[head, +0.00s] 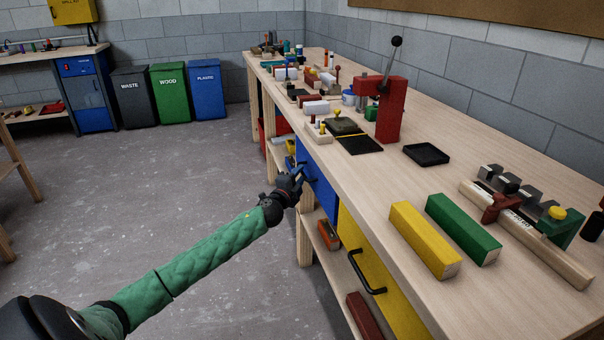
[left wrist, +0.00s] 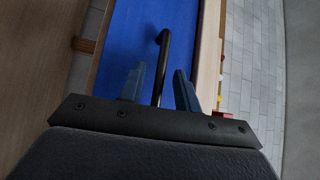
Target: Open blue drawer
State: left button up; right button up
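The blue drawer (head: 322,192) sits under the workbench top, left of the yellow drawer (head: 385,290) in the head view. Its blue front (left wrist: 134,36) also shows in the left wrist view, and looks closed. A black bar handle (left wrist: 163,62) stands out from it. My left gripper (head: 301,172) is at the blue drawer's front. In the left wrist view its two fingers (left wrist: 160,88) are apart, with the handle running between them and a gap visible on each side. My right gripper is not in view.
The workbench top (head: 350,205) overhangs the drawers. A yellow batten (head: 424,238) and a green batten (head: 463,229) lie on it, near a red press (head: 391,108). The yellow drawer has its own black handle (head: 366,276). The floor (head: 150,200) left of the bench is clear.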

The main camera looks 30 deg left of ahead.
pick_arm(q)
jog(key=shift+w+a+r, duration=0.1)
jog(key=shift+w, duration=0.95)
grip_shut()
